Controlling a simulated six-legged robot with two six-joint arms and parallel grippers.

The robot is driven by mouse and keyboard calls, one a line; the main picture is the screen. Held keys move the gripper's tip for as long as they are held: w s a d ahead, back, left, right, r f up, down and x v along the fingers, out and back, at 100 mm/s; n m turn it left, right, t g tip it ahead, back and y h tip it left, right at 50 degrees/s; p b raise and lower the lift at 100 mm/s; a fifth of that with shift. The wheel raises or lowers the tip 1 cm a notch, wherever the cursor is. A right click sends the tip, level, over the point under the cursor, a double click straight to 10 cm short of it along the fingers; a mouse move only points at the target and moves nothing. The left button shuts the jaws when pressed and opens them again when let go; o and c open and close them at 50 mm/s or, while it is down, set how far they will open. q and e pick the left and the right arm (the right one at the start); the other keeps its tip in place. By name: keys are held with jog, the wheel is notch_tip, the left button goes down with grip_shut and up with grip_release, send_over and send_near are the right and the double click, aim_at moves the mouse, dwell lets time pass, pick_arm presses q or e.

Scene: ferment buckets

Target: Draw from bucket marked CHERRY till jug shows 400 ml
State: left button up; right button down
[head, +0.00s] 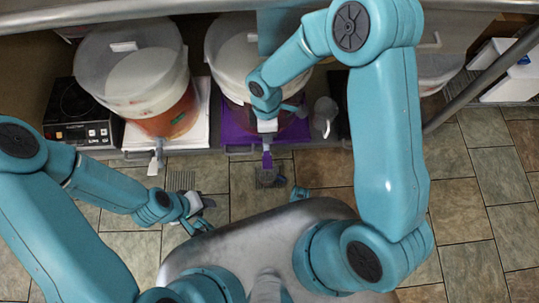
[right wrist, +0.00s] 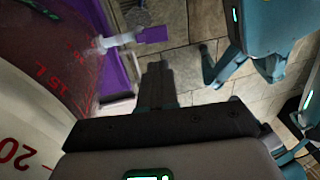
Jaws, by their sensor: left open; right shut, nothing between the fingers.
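A bucket (head: 224,50) with dark red contents stands on a purple board, partly hidden by my right arm. Its pale tap with a purple handle (head: 267,158) points to the front. In the right wrist view the bucket wall (right wrist: 50,60) has red litre marks, and the tap (right wrist: 118,40) shows beyond my fingers. No CHERRY label is readable. A clear jug (head: 322,118) stands just right of this bucket; its level is too small to read. My right gripper (right wrist: 157,80) is shut and empty beside the bucket, apart from the tap. My left gripper (head: 197,213) is open and empty, low at the front.
Another bucket (head: 125,85) with orange contents stands on a white board to the left, with its own tap (head: 157,155). A hot plate (head: 75,110) is at far left. A third bucket (head: 438,68) is partly hidden at right. The tiled floor in front is mostly clear.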

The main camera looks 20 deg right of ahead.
jog(key=f+b, duration=0.2)
jog(key=f, duration=0.2)
jog(key=s+f+b, duration=0.1)
jog(key=f+b, duration=0.1)
jog(key=f, duration=0.3)
jog(key=s+f+b, duration=0.1)
jog(key=f+b, duration=0.1)
jog(key=f, duration=0.2)
jog(key=shift+s+a+f, duration=0.15)
jog(key=shift+a+f, duration=0.2)
jog(key=shift+f, duration=0.05)
jog(key=shift+b, duration=0.3)
jog(key=shift+s+a+f+b, duration=0.1)
jog(key=shift+s+f+b, duration=0.35)
jog(key=shift+f+b, duration=0.3)
jog(key=shift+s+a+r, duration=0.1)
jog(key=shift+s, duration=0.1)
dwell(5.1)
